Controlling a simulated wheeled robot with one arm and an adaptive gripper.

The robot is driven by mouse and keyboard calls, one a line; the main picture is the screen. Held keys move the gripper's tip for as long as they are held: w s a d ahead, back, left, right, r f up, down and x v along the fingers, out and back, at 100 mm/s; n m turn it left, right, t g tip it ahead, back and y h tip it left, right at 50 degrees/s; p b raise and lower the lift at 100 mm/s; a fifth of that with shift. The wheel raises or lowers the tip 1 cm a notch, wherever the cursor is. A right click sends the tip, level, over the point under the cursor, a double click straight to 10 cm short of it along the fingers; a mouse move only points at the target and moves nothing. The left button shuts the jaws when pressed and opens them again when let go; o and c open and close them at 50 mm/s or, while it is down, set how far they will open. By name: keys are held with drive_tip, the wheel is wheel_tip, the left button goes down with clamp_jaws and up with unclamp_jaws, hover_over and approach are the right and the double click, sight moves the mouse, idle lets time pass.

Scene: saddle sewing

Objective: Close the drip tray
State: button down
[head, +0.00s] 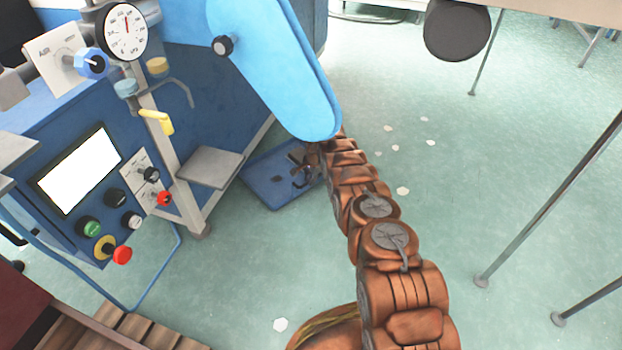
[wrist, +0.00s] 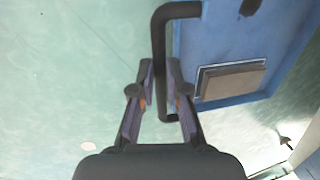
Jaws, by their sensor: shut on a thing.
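The drip tray (head: 262,190) is a shallow blue tray low by the floor, sticking out from under the blue machine in the head view. In the wrist view the tray (wrist: 222,38) fills the upper right, with a dark bent bar handle (wrist: 158,38) on its left edge. My gripper (wrist: 159,78) has its two fingers on either side of this handle and is shut on it. In the head view my gripper (head: 304,170) is small and dark at the tray's right end; the exact contact is too small to see there.
The blue machine with a screen (head: 78,170), knobs and a gauge (head: 126,32) stands at left. A grey plate (head: 210,167) sits beside the tray. A light blue rounded arm cover (head: 285,75) hangs above. Table legs (head: 550,200) stand at right. Green floor between is mostly clear.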

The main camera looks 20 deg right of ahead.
drive_tip(key=shift+w+a, duration=0.25)
drive_tip(key=shift+a, duration=0.05)
drive_tip(key=c, duration=1.2)
unclamp_jaws()
drive_tip(key=shift+d, duration=0.15)
drive_tip(key=shift+s+d, duration=0.15)
drive_tip(key=shift+d, duration=0.05)
